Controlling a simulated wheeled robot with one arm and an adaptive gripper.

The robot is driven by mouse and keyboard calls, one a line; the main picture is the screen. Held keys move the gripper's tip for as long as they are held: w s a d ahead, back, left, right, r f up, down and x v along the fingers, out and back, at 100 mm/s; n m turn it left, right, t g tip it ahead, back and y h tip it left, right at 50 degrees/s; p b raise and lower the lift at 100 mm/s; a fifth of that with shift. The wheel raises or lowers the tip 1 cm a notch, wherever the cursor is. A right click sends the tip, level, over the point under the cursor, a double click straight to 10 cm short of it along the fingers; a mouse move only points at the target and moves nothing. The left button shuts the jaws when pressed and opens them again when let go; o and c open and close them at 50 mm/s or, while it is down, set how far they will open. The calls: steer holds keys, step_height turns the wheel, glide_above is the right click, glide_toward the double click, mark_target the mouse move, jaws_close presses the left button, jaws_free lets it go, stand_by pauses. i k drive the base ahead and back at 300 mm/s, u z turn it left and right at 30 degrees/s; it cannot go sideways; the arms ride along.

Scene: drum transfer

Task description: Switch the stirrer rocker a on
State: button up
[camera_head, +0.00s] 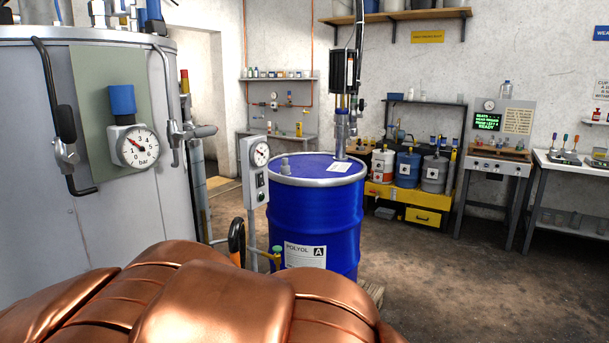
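A grey control box (255,173) stands on a post left of the blue drum, with a round gauge (260,154) on its upper face. Below the gauge is a small dark switch (260,181), with another small fitting (261,196) under it. These are too small to tell which is stirrer rocker a or how it is set. The blue drum (315,222) is labelled POLYOL A, and a vertical pump or stirrer unit (343,75) stands at its lid. My gripper is not in view.
A large grey tank (120,240) with a gauge (138,147) and handles fills the left. A copper-coloured ribbed shape covers the bottom foreground. A yellow bench (407,193) with cans stands behind the drum. The floor at right (480,285) is clear.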

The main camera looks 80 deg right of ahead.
mark_target(260, 176)
steer(key=z, duration=3.8)
steer(key=i, duration=0.55)
steer(key=u, duration=2.05)
